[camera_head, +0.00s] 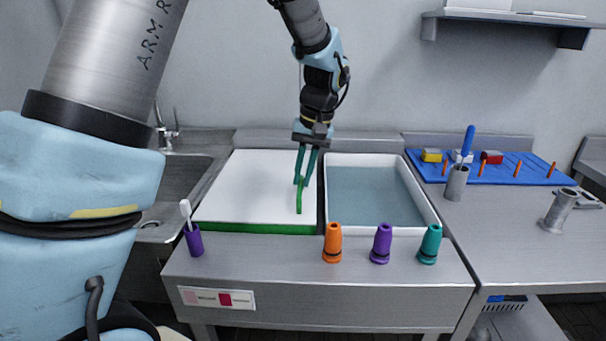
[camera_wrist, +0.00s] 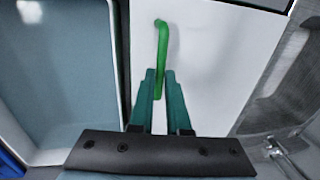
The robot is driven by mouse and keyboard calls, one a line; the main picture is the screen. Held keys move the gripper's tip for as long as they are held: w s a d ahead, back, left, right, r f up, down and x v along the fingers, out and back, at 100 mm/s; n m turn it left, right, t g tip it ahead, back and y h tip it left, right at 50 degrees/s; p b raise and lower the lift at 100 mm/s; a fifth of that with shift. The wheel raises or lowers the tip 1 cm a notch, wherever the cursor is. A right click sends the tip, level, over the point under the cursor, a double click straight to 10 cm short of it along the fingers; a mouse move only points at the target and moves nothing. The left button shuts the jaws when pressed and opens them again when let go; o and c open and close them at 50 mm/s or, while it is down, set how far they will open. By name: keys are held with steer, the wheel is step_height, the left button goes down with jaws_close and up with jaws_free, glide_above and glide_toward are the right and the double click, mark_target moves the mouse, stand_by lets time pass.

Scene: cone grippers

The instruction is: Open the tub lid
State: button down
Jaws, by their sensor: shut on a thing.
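A white lid (camera_head: 258,185) with a green front edge covers the left tub beside the open tub. A green bar handle (camera_head: 299,197) stands on the lid near its right side; the handle also shows in the wrist view (camera_wrist: 162,45). My gripper (camera_head: 301,180) has teal fingers and is shut on the handle; the fingers close on it in the wrist view (camera_wrist: 160,88). The lid looks flat on its tub; I cannot tell if it is slightly raised. The inside of the left tub is hidden.
The open tub (camera_head: 432,222) holds a pale blue-grey surface. Orange (camera_head: 332,243), purple (camera_head: 381,244) and teal (camera_head: 430,244) cones stand along the front edge. A purple cup (camera_head: 194,240) stands front left. A sink (camera_head: 188,182) lies left; a blue board (camera_head: 500,168) lies right.

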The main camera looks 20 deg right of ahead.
steer(key=w+a+r+g+h+p, duration=0.2)
steer(key=w+a+r+h, duration=0.25)
steer(key=a+r, duration=0.4)
steer(key=w+a+r+g+h+p, duration=0.3)
steer(key=a+r+h, duration=0.35)
steer(key=r, duration=0.25)
steer(key=w+a+y, duration=0.1)
steer(key=w+a, duration=0.2)
steer(key=a, duration=0.6)
steer(key=shift+w, duration=0.3)
steer(key=shift+a, duration=0.1)
steer(key=c, duration=1.1)
jaws_free()
steer(key=shift+o, duration=1.1)
steer(key=shift+r, duration=0.25)
